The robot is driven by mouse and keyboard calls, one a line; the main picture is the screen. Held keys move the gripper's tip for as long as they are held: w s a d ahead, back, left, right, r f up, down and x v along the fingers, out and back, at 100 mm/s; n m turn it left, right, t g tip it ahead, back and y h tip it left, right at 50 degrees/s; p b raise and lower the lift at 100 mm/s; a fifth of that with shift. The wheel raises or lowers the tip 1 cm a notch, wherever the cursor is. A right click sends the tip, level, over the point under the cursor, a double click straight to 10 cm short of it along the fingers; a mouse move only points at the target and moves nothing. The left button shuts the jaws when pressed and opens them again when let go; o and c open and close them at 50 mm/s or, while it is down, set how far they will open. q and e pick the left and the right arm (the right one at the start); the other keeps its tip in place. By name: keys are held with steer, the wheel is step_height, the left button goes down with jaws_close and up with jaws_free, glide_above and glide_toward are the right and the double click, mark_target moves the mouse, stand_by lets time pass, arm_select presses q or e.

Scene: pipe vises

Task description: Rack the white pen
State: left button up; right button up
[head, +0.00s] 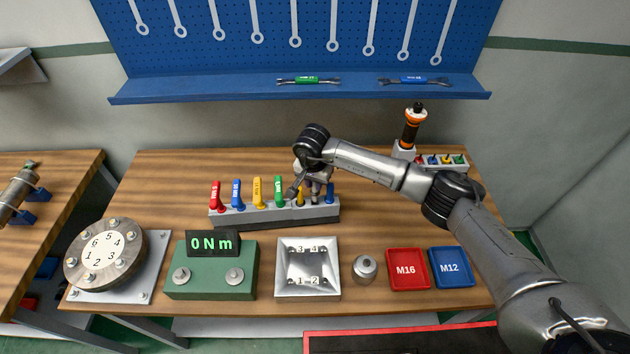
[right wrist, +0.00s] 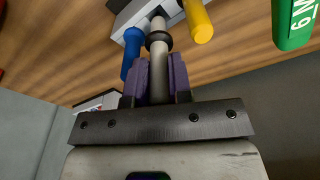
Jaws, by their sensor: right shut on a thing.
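My right gripper (head: 314,176) is over the right part of the grey rack (head: 245,219) at the middle of the bench. In the right wrist view my right gripper (right wrist: 158,78) has its purple fingers shut on a pale grey-white pen (right wrist: 159,62) with a black collar. The pen's far end meets the rack (right wrist: 136,15), between a blue handle (right wrist: 132,48) and a yellow handle (right wrist: 199,22). I cannot tell how deep it sits. In the head view the gripper mostly hides the pen. My left gripper is not in view.
Red (head: 215,195), blue (head: 237,193), yellow (head: 257,191) and green (head: 279,190) handles stand in the rack's left part. In front are a green torque box (head: 211,280), a numbered tray (head: 308,285), and red (head: 407,283) and blue (head: 452,281) bins. An orange-black tool (head: 411,130) stands behind.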

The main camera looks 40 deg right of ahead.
steer(key=shift+f+b, duration=0.35)
steer(key=shift+f, duration=0.15)
steer(key=shift+f+b, duration=0.3)
steer(key=shift+f, duration=0.15)
stand_by(0.4)
steer(key=shift+f+b, duration=0.35)
steer(key=shift+f, duration=0.1)
steer(key=shift+f+b, duration=0.35)
steer(key=shift+f, duration=0.15)
stand_by(0.4)
steer(key=shift+f+b, duration=0.35)
steer(key=shift+f, duration=0.15)
steer(key=shift+f, duration=0.1)
stand_by(0.9)
steer(key=o, duration=0.8)
steer(key=shift+o, duration=0.2)
